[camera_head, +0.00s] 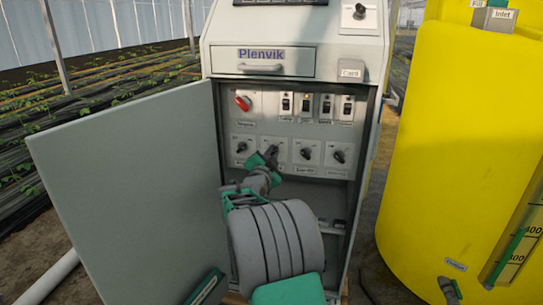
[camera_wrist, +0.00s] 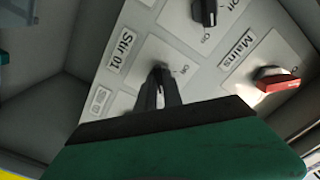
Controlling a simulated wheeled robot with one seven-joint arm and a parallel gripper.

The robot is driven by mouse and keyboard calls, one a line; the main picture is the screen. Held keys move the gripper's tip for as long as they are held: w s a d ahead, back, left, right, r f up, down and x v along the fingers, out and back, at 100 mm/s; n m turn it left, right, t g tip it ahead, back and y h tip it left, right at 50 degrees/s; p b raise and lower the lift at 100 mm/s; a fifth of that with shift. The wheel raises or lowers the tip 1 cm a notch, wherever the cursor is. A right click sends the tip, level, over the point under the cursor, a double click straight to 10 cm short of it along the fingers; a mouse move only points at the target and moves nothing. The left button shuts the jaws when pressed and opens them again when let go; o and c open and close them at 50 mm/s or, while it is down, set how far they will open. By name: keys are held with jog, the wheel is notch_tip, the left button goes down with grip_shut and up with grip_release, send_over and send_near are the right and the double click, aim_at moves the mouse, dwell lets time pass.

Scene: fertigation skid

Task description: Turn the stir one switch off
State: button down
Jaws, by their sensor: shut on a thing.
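The stir one switch is a dark rotary knob (camera_wrist: 160,74) on a pale plate with a label (camera_wrist: 122,48) that seems to read "Stir 01". In the head view it is the second knob in the lower row of the open cabinet, mostly hidden behind my gripper (camera_head: 270,155). Which way the knob points is hard to tell.
A red mains switch (camera_head: 242,103) sits up and left of the held knob. Black knobs stand close by at left (camera_head: 241,147) and right (camera_head: 306,153). Small toggle switches (camera_head: 306,104) line the upper row. The open cabinet door (camera_head: 130,190) is at left, a yellow tank (camera_head: 460,150) at right.

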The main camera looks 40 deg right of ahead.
jog(key=shift+d, duration=0.15)
dwell(0.3)
jog(key=shift+w+a+n+p, duration=0.15)
jog(key=shift+n+p, duration=0.5)
jog(key=shift+n, duration=3.8)
jog(key=shift+s+a+n+p, duration=0.1)
jog(key=shift+n+p, duration=0.55)
jog(key=shift+n, duration=3.8)
jog(key=shift+w, duration=0.1)
